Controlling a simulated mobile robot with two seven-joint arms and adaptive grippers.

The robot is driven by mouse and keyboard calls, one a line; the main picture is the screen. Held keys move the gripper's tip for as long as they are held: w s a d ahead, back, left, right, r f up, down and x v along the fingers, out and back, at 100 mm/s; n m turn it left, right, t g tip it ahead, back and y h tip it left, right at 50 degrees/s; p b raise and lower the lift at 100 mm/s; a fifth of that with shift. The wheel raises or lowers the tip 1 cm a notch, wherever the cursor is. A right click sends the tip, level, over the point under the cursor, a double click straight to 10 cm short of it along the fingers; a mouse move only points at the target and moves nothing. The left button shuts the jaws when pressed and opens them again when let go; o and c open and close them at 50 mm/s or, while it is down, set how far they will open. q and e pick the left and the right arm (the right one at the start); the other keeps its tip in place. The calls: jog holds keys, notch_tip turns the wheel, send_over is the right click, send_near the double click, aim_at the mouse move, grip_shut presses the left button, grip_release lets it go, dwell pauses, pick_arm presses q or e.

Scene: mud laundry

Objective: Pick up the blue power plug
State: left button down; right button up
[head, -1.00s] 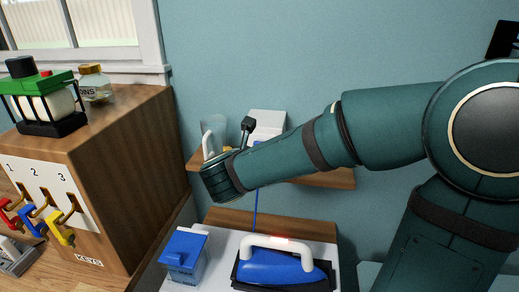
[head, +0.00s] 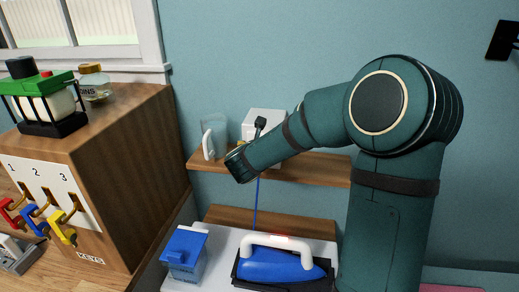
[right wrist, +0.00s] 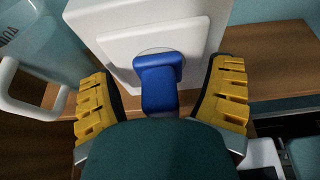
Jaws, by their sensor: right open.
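The blue power plug (right wrist: 158,82) sits in the front of a white block (right wrist: 112,38) in the right wrist view. My right gripper (right wrist: 162,75) is open, with one yellow-padded finger on each side of the plug and visible gaps between. The head view shows the white block (head: 265,117) on a wall shelf; there my wrist hides the plug and the fingers. A blue cord (head: 255,208) runs up from the blue iron (head: 275,267) and passes behind my wrist. My left gripper is not in view.
A clear jug with a white handle (head: 207,143) stands on the wooden shelf (head: 315,168), left of the block. Below are the iron and a blue box (head: 184,255) on a white surface. A wooden cabinet (head: 130,160) with key hooks stands left.

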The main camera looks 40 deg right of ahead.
grip_shut()
jog(key=shift+r, duration=0.15)
dwell(0.4)
jog(key=shift+s+a+r, duration=0.1)
jog(key=shift+a+r, duration=0.05)
jog(key=shift+r, duration=0.4)
notch_tip(320, 180, up, 6)
jog(key=shift+f, duration=0.15)
jog(key=s+a+b, duration=0.2)
jog(key=s+a, duration=1)
jog(key=a, duration=0.3)
jog(key=shift+s+a, duration=0.2)
